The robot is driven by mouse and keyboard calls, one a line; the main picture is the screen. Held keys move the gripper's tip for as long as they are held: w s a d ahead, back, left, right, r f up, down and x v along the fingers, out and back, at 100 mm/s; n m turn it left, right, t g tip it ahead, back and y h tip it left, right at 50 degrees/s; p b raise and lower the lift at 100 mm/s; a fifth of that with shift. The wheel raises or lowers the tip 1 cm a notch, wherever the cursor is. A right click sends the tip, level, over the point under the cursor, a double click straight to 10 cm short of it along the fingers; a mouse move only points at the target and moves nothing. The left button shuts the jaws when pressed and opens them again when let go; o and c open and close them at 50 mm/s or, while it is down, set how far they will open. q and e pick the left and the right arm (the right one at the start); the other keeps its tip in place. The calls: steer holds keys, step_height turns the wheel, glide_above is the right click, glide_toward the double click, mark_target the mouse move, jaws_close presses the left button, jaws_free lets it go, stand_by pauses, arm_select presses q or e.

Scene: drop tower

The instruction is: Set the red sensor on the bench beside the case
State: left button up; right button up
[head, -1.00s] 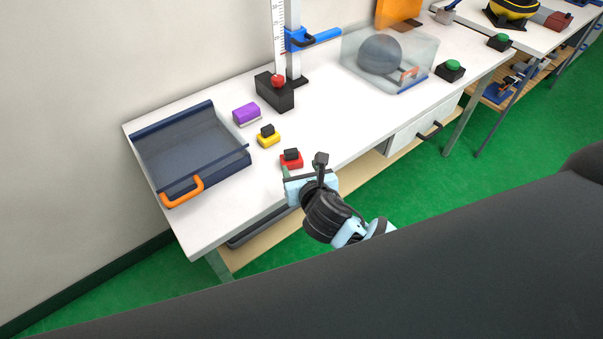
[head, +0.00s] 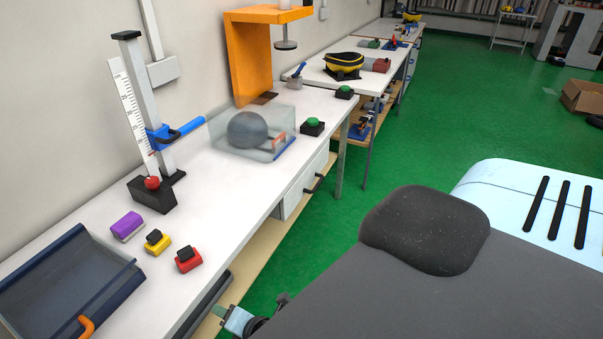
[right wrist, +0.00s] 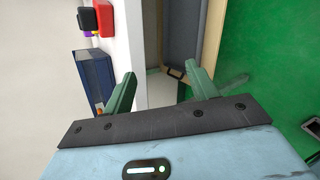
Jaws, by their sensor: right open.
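The red sensor (head: 189,259), a red block with a black top, sits on the white bench (head: 215,206) near its front edge. It also shows at the top of the right wrist view (right wrist: 103,18). The dark blue case (head: 112,297) with an orange handle lies to its left on the bench, partly cut off by the frame. A yellow sensor (head: 158,242) and a purple one (head: 127,226) stand between them and behind. My right gripper (right wrist: 161,72) is open and empty, off the bench's front edge, apart from the red sensor. My left gripper is not in view.
A measuring tower (head: 140,100) with a black base and red knob stands behind the sensors. A clear box with a grey ball (head: 248,130) and green buttons (head: 312,127) are farther along. An orange stand (head: 245,60) rises behind.

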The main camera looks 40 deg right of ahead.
steer(key=s+d+f+m, duration=0.2)
steer(key=s+f+m, duration=0.2)
steer(key=s+m, duration=0.5)
steer(key=s+d+f+m+g, duration=0.1)
steer(key=s+d+f+m, duration=0.2)
steer(key=s+m, duration=0.6)
steer(key=m, duration=0.3)
steer(key=shift+f+g, duration=0.3)
steer(key=shift+f, duration=0.05)
